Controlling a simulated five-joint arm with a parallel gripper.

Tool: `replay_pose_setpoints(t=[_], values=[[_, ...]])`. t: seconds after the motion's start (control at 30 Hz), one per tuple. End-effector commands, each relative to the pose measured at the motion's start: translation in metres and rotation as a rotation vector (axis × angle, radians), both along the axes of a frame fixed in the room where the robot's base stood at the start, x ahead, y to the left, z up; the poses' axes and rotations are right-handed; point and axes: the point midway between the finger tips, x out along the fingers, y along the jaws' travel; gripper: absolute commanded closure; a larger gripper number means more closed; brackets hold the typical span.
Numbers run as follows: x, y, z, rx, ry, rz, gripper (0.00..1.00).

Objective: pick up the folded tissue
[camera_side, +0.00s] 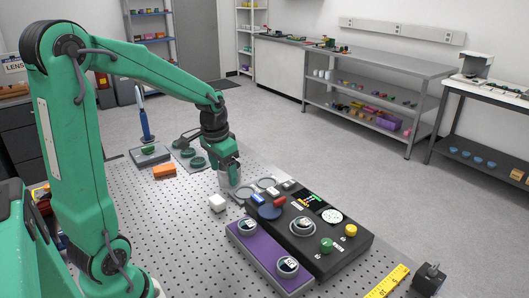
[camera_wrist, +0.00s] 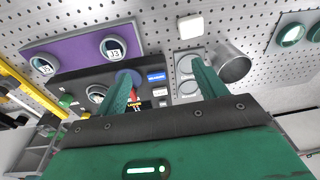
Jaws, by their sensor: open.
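A small white block-like thing, which I take to be the folded tissue (camera_side: 217,202), lies on the perforated table left of the black instrument. In the wrist view the folded tissue (camera_wrist: 191,26) is a white square near the top, beyond my fingertips. My gripper (camera_side: 233,178) points down beside a metal cup (camera_side: 224,182), up and right of the tissue in the side view. In the wrist view my gripper (camera_wrist: 161,70) has its two green fingers apart with nothing held between them. The tissue is apart from both fingers.
The metal cup (camera_wrist: 234,65) stands close to one finger. The black instrument (camera_side: 335,242) and purple panel (camera_side: 262,262) carry dials and knobs. An orange block (camera_side: 164,171) and a stand with a blue-handled tool (camera_side: 146,125) are at the left. Bare table surrounds the tissue's left side.

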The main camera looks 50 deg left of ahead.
Motion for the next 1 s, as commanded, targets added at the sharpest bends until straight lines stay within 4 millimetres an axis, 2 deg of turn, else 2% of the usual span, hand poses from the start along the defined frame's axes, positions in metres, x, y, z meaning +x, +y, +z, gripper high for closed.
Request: replay_pose_setpoints(t=[0.2,0.4,0.6,0.83,1.0], values=[[0.008,0.041,-0.039,-0.026,0.072,0.018,0.29],[0.009,0.068,-0.068,-0.049,0.115,0.026,0.29],[0.008,0.079,-0.081,-0.058,0.132,0.027,0.29],[0.008,0.079,-0.084,-0.059,0.134,0.027,0.29],[0.007,0.079,-0.097,-0.062,0.136,0.027,0.29]])
